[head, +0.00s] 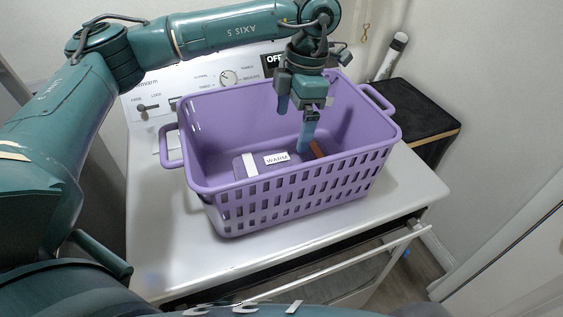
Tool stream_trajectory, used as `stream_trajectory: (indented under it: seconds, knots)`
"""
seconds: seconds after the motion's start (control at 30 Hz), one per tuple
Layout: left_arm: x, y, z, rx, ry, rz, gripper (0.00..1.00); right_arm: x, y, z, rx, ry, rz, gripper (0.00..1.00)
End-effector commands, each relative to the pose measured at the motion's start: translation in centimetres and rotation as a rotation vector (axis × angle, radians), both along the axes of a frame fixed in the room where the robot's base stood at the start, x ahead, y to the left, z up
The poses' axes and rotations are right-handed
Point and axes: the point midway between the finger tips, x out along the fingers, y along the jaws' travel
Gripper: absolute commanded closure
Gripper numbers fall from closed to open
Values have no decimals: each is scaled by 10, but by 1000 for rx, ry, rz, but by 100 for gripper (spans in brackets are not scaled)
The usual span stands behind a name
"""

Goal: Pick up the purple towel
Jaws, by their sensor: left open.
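A purple laundry basket (290,203) with slotted sides stands on the white appliance top. On its floor lies a flat, darker purple patch (239,168) with a white strip and a white tag reading "WARM" (276,159). It may be the purple towel, but its colour blends with the basket and its outline is unclear. My left gripper (294,128) points down into the basket from above. Its two blue fingers are apart with nothing visible between them, and the nearer finger reaches low, close to the tag. I cannot tell if it touches anything. My right gripper is not in view.
A small brown item (318,149) lies in the basket to the right of the tag. The basket's walls and handles surround my fingers. A control panel (205,80) stands behind. A black-topped box (415,112) is at the right. The white top (165,235) is clear at front left.

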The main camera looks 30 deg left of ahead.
Motion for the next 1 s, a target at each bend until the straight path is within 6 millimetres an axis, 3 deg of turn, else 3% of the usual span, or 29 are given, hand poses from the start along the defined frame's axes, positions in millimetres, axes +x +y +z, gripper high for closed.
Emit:
stream_trajectory:
  seconds: [0.23,0.53,0.8,1.0]
  knots:
    - [-5,6,-44,0,4,0,4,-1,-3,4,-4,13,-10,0]
    - [-7,11,-68,-1,4,0,4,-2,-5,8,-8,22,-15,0]
    - [-9,18,-104,-1,1,0,4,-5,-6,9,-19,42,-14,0]
    - [-9,18,-109,-2,-1,-1,4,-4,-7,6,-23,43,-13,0]
